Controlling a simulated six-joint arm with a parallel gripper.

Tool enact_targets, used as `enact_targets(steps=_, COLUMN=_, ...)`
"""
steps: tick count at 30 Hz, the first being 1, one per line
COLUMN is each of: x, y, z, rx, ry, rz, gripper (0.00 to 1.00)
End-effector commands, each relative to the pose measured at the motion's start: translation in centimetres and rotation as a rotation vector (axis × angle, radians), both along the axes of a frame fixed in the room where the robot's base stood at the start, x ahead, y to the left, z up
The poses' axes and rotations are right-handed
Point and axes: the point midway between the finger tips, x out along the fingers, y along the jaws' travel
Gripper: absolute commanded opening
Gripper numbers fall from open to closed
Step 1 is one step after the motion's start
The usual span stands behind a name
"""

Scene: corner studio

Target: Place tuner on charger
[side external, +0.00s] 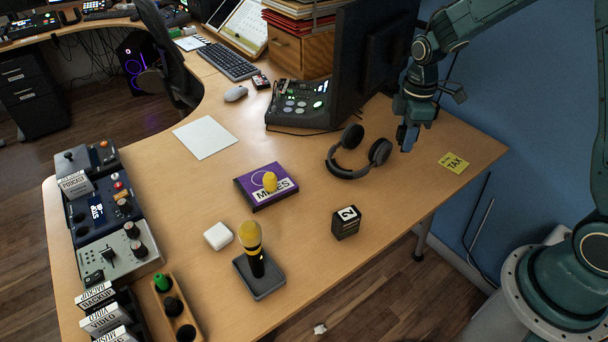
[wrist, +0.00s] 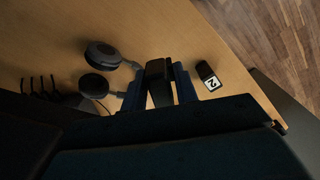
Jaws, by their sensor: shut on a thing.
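My gripper (side external: 408,138) is above the desk's right side, between the headphones and the yellow note. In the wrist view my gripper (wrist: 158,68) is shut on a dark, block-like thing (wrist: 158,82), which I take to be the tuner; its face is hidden. A black block marked 2 (side external: 346,223) stands on the desk, apart from my gripper; it also shows in the wrist view (wrist: 208,76). A dark flat pad (side external: 259,278) bears an upright yellow-topped microphone (side external: 251,240). I cannot tell which thing is the charger.
Headphones (side external: 350,165) lie near my gripper, beside a yellow TAX note (side external: 454,162). A purple MIXES box (side external: 262,190) and white case (side external: 218,236) lie further left. A monitor (side external: 372,55) stands behind. Bare desk surrounds the black block.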

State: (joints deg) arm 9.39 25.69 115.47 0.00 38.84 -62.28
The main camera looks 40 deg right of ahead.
Motion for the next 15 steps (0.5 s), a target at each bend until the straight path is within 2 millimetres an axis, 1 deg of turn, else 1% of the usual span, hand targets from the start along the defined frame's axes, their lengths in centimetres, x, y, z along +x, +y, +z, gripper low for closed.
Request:
enact_targets(steps=10, x=0.8, y=2.6, z=-1.8, rx=0.0, ry=0.001, rz=-0.309, gripper=0.08)
enact_targets(steps=15, x=1.6, y=4.2, z=-2.7, rx=-0.001, ry=0.001, rz=-0.454, gripper=0.08)
